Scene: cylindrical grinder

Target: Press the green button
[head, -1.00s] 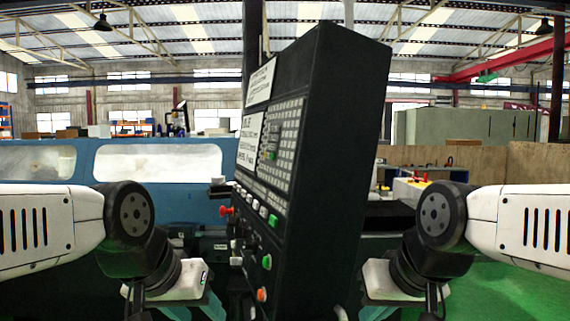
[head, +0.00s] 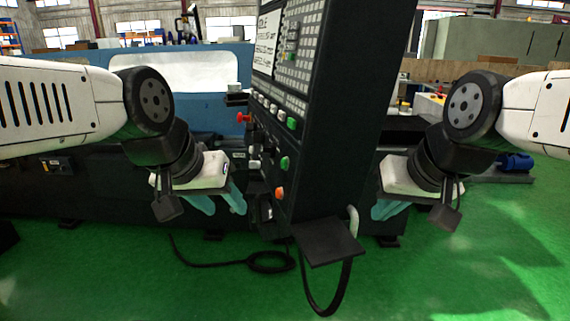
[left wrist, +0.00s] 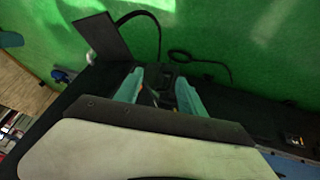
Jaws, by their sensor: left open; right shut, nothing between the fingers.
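The dark control panel (head: 345,110) stands upright in the middle of the head view, its button face turned left. Two green buttons show on its edge: an upper one (head: 292,123) and a lower one (head: 284,163), above an orange button (head: 279,193). My left gripper (head: 222,203) is left of the panel, apart from it, slightly below the lower green button in the picture. Its teal fingers are open and empty; they also show in the left wrist view (left wrist: 158,90). My right gripper (head: 389,209) is right of the panel, shut and empty.
A red knob (head: 244,118) sticks out from the panel's left side. A dark plate (head: 328,242) and a looping black cable (head: 270,262) are below the panel. The blue grinder body (head: 95,75) is behind.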

